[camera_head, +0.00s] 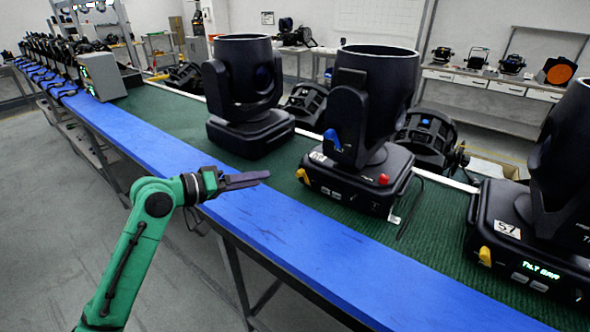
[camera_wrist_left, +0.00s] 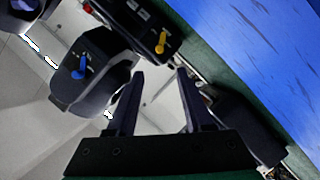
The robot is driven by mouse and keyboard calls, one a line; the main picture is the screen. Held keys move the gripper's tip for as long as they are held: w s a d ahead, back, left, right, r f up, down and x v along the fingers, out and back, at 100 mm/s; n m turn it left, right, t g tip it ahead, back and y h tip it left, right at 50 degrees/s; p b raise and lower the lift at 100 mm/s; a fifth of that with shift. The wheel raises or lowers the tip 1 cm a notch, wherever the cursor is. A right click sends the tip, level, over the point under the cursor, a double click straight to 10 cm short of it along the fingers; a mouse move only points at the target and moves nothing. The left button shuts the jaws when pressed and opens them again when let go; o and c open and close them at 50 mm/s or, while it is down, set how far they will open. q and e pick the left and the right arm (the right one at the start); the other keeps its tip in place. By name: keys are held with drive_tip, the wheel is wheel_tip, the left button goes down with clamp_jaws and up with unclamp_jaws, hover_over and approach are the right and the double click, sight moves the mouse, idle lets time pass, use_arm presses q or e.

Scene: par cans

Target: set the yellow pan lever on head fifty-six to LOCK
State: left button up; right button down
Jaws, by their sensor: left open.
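The middle moving head (camera_head: 362,95) has a dark base with a number label too small to read surely; the head to its right reads 57. Its yellow pan lever (camera_head: 302,176) sits at the base's left front corner and also shows in the left wrist view (camera_wrist_left: 161,42). A blue lever (camera_head: 332,139) is on its yoke, also in the wrist view (camera_wrist_left: 80,68). My left gripper (camera_head: 250,180) is open and empty, left of the yellow lever and apart from it. In the wrist view the lever lies beyond the fingertips (camera_wrist_left: 157,75). My right gripper is out of view.
The heads stand on a green mat (camera_head: 440,235) along a blue bench edge (camera_head: 300,245). Another head (camera_head: 245,95) stands behind left, and head 57 (camera_head: 540,210) stands at right. A red knob (camera_head: 383,180) is on the middle base. The blue strip ahead is clear.

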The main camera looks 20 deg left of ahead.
sight(303, 178)
use_arm(q)
drive_tip(key=x, duration=0.1)
drive_tip(key=p+x, duration=0.1)
drive_tip(key=x, duration=0.2)
drive_tip(key=shift+w+d+r, duration=0.2)
drive_tip(key=shift+d+r, duration=0.05)
drive_tip(key=x, duration=0.3)
drive_tip(key=p+x, duration=0.1)
drive_tip(key=x, duration=0.3)
drive_tip(key=shift+a+f, duration=0.1)
drive_tip(key=shift+f, duration=0.15)
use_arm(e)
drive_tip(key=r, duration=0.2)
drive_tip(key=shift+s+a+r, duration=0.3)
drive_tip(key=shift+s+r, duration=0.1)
use_arm(q)
clamp_jaws()
